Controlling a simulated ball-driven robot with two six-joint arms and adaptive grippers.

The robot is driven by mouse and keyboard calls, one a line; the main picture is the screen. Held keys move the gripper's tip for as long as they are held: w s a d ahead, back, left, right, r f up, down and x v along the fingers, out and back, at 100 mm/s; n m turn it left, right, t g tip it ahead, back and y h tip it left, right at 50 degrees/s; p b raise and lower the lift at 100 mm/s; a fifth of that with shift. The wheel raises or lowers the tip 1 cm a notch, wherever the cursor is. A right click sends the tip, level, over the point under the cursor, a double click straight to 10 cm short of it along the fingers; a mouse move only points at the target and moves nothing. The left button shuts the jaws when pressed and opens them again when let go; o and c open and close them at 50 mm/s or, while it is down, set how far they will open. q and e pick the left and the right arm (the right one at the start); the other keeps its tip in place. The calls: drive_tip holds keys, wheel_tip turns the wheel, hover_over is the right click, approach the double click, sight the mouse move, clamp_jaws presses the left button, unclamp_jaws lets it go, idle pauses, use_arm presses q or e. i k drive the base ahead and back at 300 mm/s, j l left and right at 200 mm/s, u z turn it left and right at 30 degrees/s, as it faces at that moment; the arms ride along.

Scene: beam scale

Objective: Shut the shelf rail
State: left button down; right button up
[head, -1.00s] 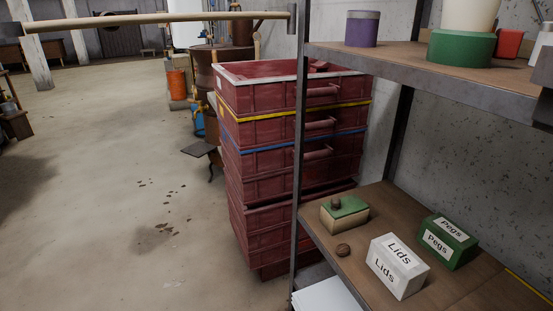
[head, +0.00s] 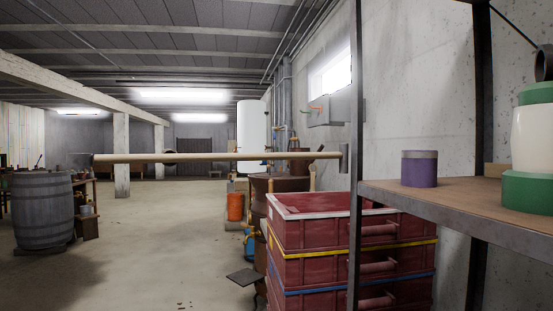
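The shelf (head: 450,200) stands at the right, with a brown board and a grey metal edge. The rail does not cross the shelf opening. Neither of my grippers is in view.
On the board stand a purple tin (head: 419,168) and a green and white container (head: 538,145). Stacked red crates (head: 310,235) stand behind the shelf post, below the rail. A barrel (head: 42,212) is at the far left. The floor (head: 150,250) between is mostly clear.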

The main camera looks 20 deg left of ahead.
sight(169, 157)
drive_tip(key=j+z, duration=0.45)
drive_tip(key=j, duration=0.25)
drive_tip(key=j+z, duration=0.45)
drive_tip(key=j, duration=0.25)
drive_tip(key=k+j, duration=0.1)
drive_tip(key=j, duration=0.6)
drive_tip(key=j+z, duration=0.1)
drive_tip(key=j, duration=0.6)
drive_tip(key=i+l+z, duration=0.25)
drive_tip(key=k+l, duration=0.05)
